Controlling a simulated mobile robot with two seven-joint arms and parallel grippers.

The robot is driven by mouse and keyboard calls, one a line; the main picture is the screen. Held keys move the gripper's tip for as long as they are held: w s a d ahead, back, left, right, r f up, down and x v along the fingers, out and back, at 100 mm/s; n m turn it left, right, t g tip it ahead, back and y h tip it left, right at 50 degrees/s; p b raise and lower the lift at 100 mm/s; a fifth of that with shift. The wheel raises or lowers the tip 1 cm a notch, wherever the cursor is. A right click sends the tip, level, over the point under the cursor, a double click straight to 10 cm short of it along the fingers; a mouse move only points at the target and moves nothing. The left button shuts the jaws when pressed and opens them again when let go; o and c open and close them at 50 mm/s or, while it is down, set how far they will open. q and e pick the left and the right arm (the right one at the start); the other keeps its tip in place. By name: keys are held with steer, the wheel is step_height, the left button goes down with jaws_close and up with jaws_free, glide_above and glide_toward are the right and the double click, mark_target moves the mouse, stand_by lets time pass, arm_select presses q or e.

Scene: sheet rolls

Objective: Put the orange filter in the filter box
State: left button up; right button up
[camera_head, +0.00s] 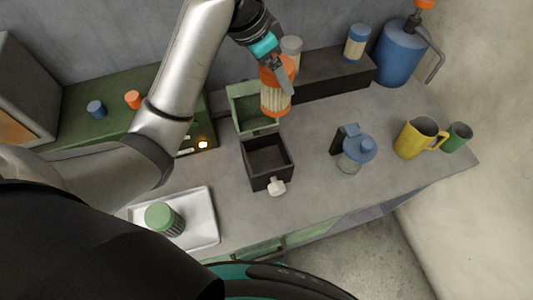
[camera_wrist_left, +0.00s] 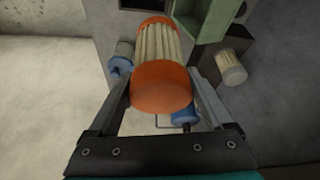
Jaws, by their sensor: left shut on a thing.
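My left gripper (camera_head: 277,72) is shut on the orange filter (camera_head: 275,100), a pale pleated cylinder with orange end caps. The filter hangs roughly upright near the right side of an open green box (camera_head: 240,91). In the left wrist view the filter (camera_wrist_left: 158,55) sits between the two fingers, and the green box (camera_wrist_left: 212,22) is beyond it. I cannot tell which of the two is the filter box. My right gripper is not in view.
A dark ledge (camera_head: 335,72) at the back bears a grey-capped filter (camera_head: 291,46) and a blue-capped one (camera_head: 357,42). A blue-lidded jar (camera_head: 357,150), yellow mug (camera_head: 415,138) and green mug (camera_head: 456,137) stand right. A green-capped filter (camera_head: 164,219) is on a white tray (camera_head: 203,230).

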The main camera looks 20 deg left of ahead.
mark_target(275, 104)
arm_select(q)
steer(key=s+m+p, duration=0.2)
steer(key=p, duration=0.3)
steer(key=shift+s+a+m+g+h, duration=0.2)
steer(key=shift+m+g+h, duration=0.1)
steer(key=shift+h, duration=0.1)
steer(key=shift+s+a+f+m+p, duration=0.1)
steer(key=shift+s+f+m+p, duration=0.45)
steer(key=shift+s+p, duration=0.2)
steer(key=shift+f, duration=0.3)
step_height(275, 104, down, 20)
steer(key=b, duration=0.2)
steer(key=shift+r, duration=0.2)
steer(key=shift+f+b, duration=0.3)
steer(key=shift+b, duration=0.05)
steer(key=o, duration=1.5)
steer(key=shift+s, duration=0.1)
steer(key=shift+c, duration=0.2)
